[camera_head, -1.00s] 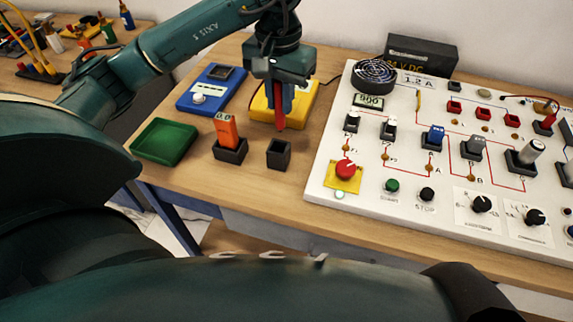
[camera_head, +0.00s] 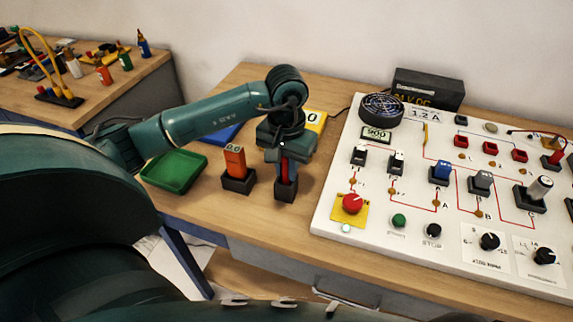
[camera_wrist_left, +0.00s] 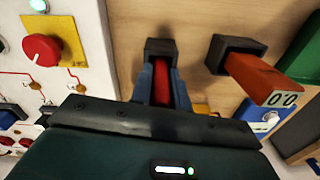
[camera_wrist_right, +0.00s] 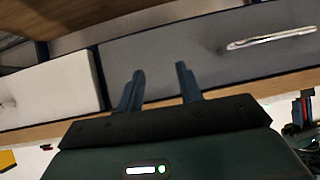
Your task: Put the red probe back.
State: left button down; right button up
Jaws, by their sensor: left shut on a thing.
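The red probe (camera_head: 284,168) is upright between the fingers of my left gripper (camera_head: 285,160), which is shut on it. Its lower end meets the mouth of a small black square holder (camera_head: 286,190); how deep it sits is hard to tell. In the left wrist view the probe (camera_wrist_left: 162,85) lies between the blue-grey fingers, in line with the holder (camera_wrist_left: 160,47). My right gripper (camera_wrist_right: 160,85) shows only in its own wrist view, open and empty, facing grey drawer fronts.
An orange meter (camera_head: 235,160) stands in a second black holder (camera_head: 238,182) just left. A green tray (camera_head: 174,172) lies further left. The white panel (camera_head: 322,222) with a red button (camera_head: 352,203) is close on the right. A yellow instrument (camera_head: 316,120) is behind the gripper.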

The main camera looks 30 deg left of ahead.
pick_arm(q)
jog(key=shift+f+b, duration=0.25)
jog(key=shift+b, duration=0.05)
jog(key=c, duration=1.4)
grip_release()
jog(key=shift+r, duration=0.15)
jog(key=shift+o, duration=0.3)
